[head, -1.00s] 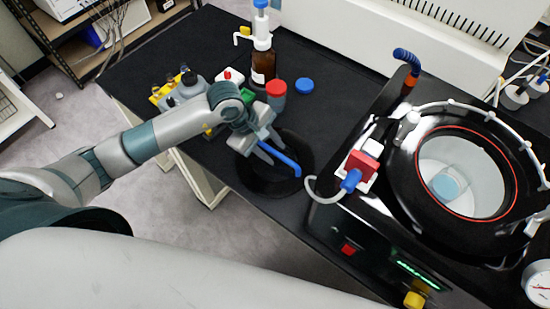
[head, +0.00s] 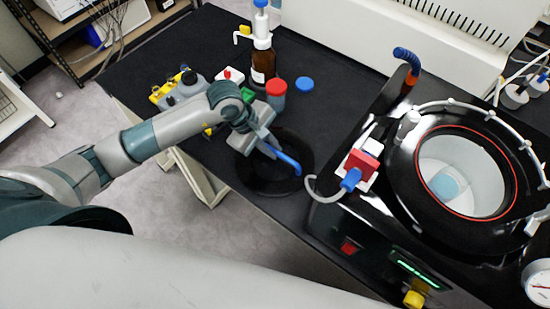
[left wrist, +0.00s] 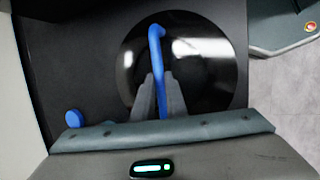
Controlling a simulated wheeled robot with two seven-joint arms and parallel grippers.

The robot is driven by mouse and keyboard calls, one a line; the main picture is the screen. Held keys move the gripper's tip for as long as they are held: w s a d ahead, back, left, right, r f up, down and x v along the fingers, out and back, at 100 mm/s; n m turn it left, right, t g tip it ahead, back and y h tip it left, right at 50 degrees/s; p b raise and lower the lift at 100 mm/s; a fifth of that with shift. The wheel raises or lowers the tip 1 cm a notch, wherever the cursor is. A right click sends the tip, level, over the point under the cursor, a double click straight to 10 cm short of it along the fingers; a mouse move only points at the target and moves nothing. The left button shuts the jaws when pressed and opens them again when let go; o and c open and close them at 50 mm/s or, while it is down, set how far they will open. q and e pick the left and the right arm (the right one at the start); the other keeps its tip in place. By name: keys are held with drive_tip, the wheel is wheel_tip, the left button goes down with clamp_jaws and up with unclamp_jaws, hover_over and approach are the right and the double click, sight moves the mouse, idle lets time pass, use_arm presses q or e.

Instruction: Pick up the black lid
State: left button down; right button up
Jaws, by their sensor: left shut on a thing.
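The black lid (head: 259,180) is a glossy round disc lying on the dark bench, left of the freeze dryer. It also fills the upper middle of the left wrist view (left wrist: 205,70). A blue handle (head: 287,160) stands on it and shows as a blue bar in the left wrist view (left wrist: 157,45). My left gripper (head: 266,147) is over the lid, with its fingers (left wrist: 159,95) closed on either side of the blue handle. The lid appears to rest on the bench. My right gripper is in neither view.
The freeze dryer (head: 390,215) with its open round chamber (head: 462,178) stands to the right. A brown bottle (head: 262,62), a red-capped container (head: 276,95) and a blue cap (head: 304,84) are behind the lid. Other small items lie beside my left arm. The bench's front edge is close to the lid.

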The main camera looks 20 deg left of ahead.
sight(272, 150)
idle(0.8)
use_arm(q)
drive_tip(key=shift+r, duration=0.1)
drive_tip(key=shift+w+r+b, duration=0.1)
drive_tip(key=shift+r+b, duration=0.2)
drive_tip(key=shift+r, duration=0.2)
wheel_tip(272, 150, up, 9)
drive_tip(key=b, duration=0.3)
idle(0.6)
drive_tip(key=shift+a, duration=0.1)
